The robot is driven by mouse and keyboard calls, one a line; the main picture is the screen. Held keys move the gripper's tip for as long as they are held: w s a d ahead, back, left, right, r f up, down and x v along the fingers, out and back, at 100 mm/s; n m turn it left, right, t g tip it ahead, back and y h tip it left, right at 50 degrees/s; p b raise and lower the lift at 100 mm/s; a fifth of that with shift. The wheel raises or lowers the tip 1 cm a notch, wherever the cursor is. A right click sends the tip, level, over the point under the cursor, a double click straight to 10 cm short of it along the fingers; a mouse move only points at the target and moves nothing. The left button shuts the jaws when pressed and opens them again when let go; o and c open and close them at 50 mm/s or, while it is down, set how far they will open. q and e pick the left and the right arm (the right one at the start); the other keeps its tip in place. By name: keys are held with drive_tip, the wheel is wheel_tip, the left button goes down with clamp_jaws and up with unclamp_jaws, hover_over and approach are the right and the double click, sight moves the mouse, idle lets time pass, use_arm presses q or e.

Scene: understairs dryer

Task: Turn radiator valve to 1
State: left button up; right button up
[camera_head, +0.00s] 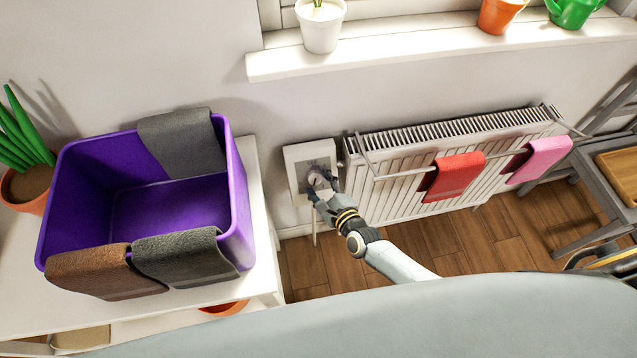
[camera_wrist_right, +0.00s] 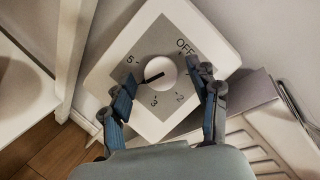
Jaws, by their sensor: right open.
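The radiator valve (camera_head: 298,158) is a square white plate on the wall left of the radiator. Its grey face carries a round white knob (camera_wrist_right: 161,73), best seen in the right wrist view. The knob's black pointer points left and slightly down, between the 5 and the 3. OFF, 5, 3 and 2 are readable; the 1 and 4 are hidden, apparently by my fingers. My right gripper (camera_wrist_right: 166,95) is open, its fingers on either side of the knob with gaps visible in the wrist view. My left gripper is not in view.
The white radiator (camera_head: 400,195) carries a rack with a red cloth (camera_head: 453,177) and a pink cloth (camera_head: 541,158). A purple bin (camera_head: 240,200) with grey and brown cloths stands on a white table (camera_head: 262,270) at left. The windowsill (camera_head: 400,52) with pots is above.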

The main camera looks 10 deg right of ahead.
drive_tip(key=c, duration=1.2)
